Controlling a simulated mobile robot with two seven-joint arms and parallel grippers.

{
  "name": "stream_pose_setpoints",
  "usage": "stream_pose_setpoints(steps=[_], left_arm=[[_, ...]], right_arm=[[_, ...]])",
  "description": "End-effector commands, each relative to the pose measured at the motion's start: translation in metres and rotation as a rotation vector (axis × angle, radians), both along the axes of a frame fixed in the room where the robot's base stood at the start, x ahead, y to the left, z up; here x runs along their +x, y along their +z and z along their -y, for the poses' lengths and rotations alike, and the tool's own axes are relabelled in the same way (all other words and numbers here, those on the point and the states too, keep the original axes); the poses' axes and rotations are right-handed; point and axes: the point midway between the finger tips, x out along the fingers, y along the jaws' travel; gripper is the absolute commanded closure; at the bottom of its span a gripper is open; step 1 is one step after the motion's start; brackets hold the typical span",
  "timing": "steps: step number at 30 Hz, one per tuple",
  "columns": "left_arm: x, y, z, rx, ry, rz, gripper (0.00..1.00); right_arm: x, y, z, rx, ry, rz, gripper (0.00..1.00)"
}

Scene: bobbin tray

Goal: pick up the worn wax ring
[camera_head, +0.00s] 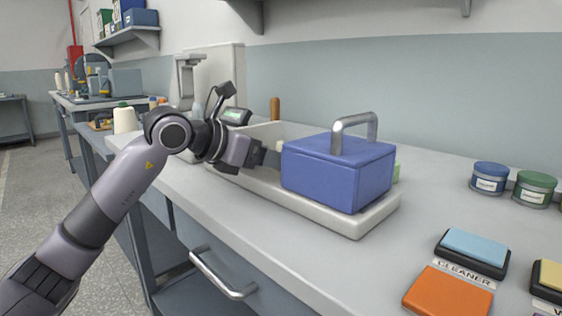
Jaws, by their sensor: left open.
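I cannot make out a worn wax ring for certain. My left gripper (271,155) reaches over the pale tray (355,224) from the left, its fingertips close to the left side of a blue box (335,175) with a grey metal handle. The left jaws are open. A small pale piece (279,146) shows by the fingertips; I cannot tell what it is. The box stands in the right part of the tray and hides what lies behind it. My right gripper is out of view.
A blue tin (490,178) and a green tin (534,188) stand at the right back. An orange pad (448,293) and a light blue pad (474,247) lie at the front right. A wooden handle (275,109) stands behind the tray.

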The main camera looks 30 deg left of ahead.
Motion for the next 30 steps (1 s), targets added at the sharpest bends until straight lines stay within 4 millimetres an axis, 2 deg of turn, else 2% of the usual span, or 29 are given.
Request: stream_pose_setpoints(steps=[7,8,13,23,30], left_arm=[[0.002,-0.001,0.001,0.000,0.000,0.000,0.28],[0.002,-0.001,0.001,0.000,0.000,0.000,0.31],[0.002,-0.001,0.001,0.000,0.000,0.000,0.87],[0.002,0.001,0.001,0.000,0.000,0.001,0.87],[0.002,0.020,0.001,0.001,0.000,0.004,0.87]], right_arm=[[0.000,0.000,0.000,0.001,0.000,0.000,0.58],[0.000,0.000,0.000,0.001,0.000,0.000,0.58],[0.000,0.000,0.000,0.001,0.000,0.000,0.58],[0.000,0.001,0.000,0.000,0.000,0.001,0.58],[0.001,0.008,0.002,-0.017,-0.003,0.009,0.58]])
